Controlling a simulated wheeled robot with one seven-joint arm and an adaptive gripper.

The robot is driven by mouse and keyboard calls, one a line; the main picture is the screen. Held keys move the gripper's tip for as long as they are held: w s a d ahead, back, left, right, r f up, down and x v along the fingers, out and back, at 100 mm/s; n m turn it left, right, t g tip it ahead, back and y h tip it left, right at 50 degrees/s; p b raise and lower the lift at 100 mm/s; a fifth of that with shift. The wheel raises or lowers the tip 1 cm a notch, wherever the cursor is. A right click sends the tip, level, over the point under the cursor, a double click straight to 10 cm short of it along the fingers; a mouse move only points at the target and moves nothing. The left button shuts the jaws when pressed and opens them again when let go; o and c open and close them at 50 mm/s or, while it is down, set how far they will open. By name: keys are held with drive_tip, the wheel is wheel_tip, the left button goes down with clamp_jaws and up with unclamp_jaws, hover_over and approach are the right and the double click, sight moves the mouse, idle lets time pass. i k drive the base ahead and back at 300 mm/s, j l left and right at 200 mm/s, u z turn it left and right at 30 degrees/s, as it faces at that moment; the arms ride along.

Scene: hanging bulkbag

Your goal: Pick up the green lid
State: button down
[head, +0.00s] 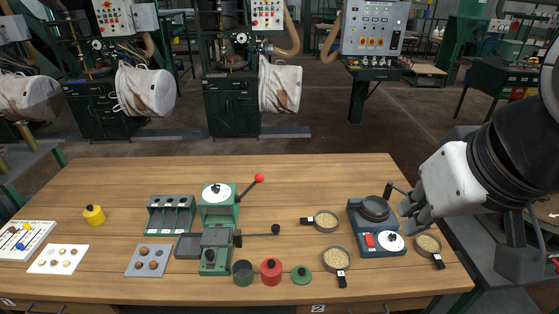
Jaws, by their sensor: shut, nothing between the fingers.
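The green lid (301,275) is a small round disc with a dark knob. It lies flat near the front edge of the wooden table, just right of the red lidded pot (271,272). A green pot (242,273) with a dark open top stands left of the red one. My gripper (408,212) is at the right of the table, beside the dark blue device (376,240), well to the upper right of the lid. It is shut and empty. I cannot tell if it touches the device.
Pans of grains (336,258) stand between the lid and my gripper, with others (326,221) (428,244) nearby. A green lever press (216,250) stands left of the lid. The table (310,180) is clear at the back. A yellow pot (94,215) stands far left.

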sight(300, 275)
drive_tip(key=j, duration=0.55)
drive_tip(key=k+j+z, duration=0.1)
drive_tip(key=j, duration=0.45)
drive_tip(key=k+j, duration=0.15)
drive_tip(key=j, duration=0.4)
